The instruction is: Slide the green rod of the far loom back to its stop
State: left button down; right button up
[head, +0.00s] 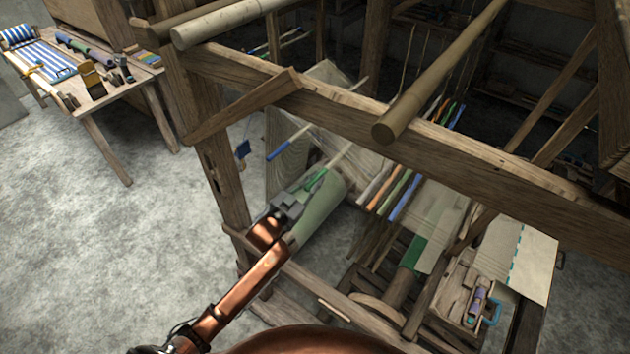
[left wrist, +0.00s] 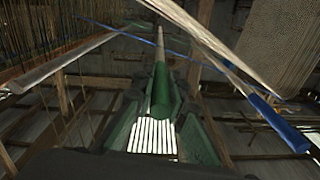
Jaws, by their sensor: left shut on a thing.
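The green rod of the loom shows in the left wrist view as a green grip (left wrist: 160,92) with a pale shaft running away from the camera. In the head view its pale shaft (head: 339,157) sticks out beyond my left gripper (head: 311,184). My left gripper reaches into the loom frame from the lower left and is shut on the green grip. Its green-lined fingers lie on either side of the grip in the left wrist view (left wrist: 160,112). The rod's stop cannot be made out. My right gripper is not in view.
A blue-ended rod (head: 279,150) lies close by on the left. A thick wooden beam (head: 340,115) crosses above my gripper, and a frame post (head: 225,180) stands left of it. Several coloured rods (head: 405,205) hang to the right. A table (head: 105,95) with cloth stands at far left.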

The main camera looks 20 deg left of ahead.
pick_arm(q)
jog(key=shift+a, duration=0.1)
jog(key=w+a+r+p, duration=0.1)
jog(key=w+a+r, duration=0.1)
jog(key=a, duration=0.6)
jog(key=shift+w+r+p, duration=0.4)
jog(key=shift+w, duration=0.1)
jog(key=c, duration=1.9)
grip_release()
jog(key=shift+c, duration=0.2)
jog(key=v, duration=1.2)
jog(key=shift+c, duration=0.4)
